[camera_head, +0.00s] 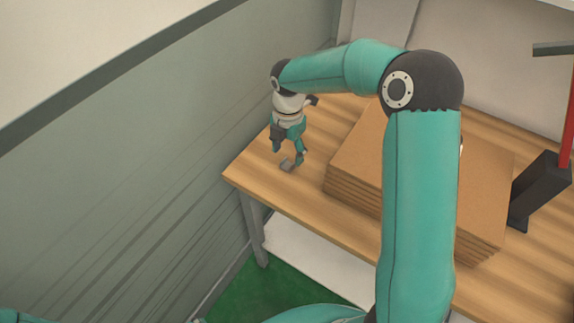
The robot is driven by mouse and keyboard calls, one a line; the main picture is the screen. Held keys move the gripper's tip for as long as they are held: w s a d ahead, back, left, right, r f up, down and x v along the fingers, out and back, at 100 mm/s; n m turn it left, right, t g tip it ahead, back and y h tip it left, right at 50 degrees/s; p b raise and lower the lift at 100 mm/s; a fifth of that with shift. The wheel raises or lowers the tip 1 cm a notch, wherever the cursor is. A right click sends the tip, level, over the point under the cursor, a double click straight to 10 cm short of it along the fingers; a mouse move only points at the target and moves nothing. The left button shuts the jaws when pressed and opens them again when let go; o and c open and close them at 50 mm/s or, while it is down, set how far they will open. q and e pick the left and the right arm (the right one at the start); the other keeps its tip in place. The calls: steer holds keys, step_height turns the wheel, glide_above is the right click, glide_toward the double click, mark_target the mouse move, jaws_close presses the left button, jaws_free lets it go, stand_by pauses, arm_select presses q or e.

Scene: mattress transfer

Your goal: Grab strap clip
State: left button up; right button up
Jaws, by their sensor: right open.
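My right gripper (283,157) points down over the left end of the wooden table (258,166). It is open, with one fingertip to the left and the other lower and to the right. I cannot tell from this view whether the fingertips touch the table top. I cannot make out a strap clip; anything small between or behind the fingers is too small or hidden to tell. My left gripper is out of view.
A stack of flat brown cardboard sheets (350,172) lies right of the gripper, partly hidden by my right arm. A black stand (538,190) with a red upright (568,130) is at the right. A grey-green wall (130,180) runs close along the left.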

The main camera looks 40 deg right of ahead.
mark_target(287, 166)
steer(key=f, duration=0.3)
steer(key=f+p, duration=0.1)
steer(key=f, duration=0.1)
steer(key=shift+w+d, duration=0.15)
steer(key=shift+w, duration=0.15)
steer(key=shift+c, duration=0.3)
steer(key=c, duration=1)
steer(key=shift+o, duration=0.2)
steer(key=shift+r, duration=0.2)
